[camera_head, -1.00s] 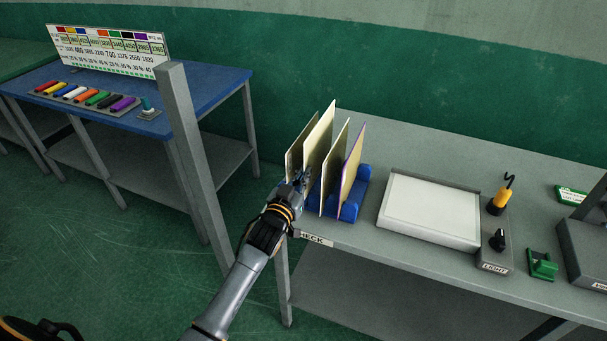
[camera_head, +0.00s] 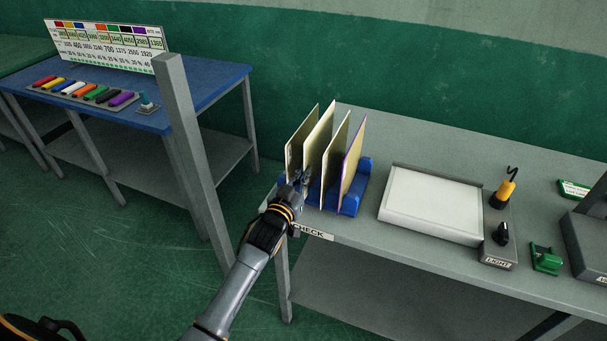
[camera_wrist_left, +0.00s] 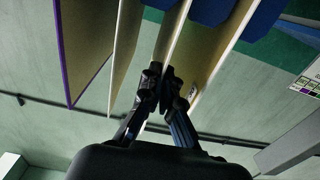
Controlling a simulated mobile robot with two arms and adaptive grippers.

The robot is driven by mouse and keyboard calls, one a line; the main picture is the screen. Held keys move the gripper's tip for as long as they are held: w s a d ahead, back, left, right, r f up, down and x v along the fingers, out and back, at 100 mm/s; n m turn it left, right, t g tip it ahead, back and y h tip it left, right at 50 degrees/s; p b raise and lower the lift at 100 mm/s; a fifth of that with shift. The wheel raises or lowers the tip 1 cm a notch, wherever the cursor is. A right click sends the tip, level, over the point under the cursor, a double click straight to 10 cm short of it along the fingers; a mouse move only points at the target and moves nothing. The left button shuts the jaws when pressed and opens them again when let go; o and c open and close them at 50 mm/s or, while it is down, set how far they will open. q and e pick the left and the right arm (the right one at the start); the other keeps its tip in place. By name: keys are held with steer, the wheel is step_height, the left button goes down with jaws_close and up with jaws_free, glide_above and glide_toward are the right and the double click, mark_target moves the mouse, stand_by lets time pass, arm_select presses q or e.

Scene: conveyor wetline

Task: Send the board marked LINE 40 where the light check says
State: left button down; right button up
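Several thin cream boards stand upright in a blue rack (camera_head: 361,180) on the grey table. The leftmost is one board (camera_head: 298,148), then a second board (camera_head: 318,138), a third board (camera_head: 335,155) and a purple-edged board (camera_head: 352,160) on the right. No LINE 40 marking is readable. My left gripper (camera_head: 303,181) is at the front edges of the left boards. In the left wrist view its fingers (camera_wrist_left: 164,80) close around the edge of the second board (camera_wrist_left: 172,35). My right gripper is not seen.
A green holder (camera_head: 546,260) stands farther right. A grey post (camera_head: 190,150) stands left of the table. A blue table (camera_head: 200,100) holds colored markers and a chart.

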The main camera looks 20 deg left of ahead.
arm_select(q)
steer(key=shift+f+b, duration=0.75)
steer(key=shift+f, duration=0.3)
steer(key=c, duration=1.8)
jaws_free()
steer(key=shift+o, duration=0.2)
steer(key=shift+s, duration=0.1)
steer(key=shift+s+p, duration=1.3)
steer(key=shift+s, duration=0.9)
steer(key=o, duration=0.6)
steer(key=shift+c, duration=0.2)
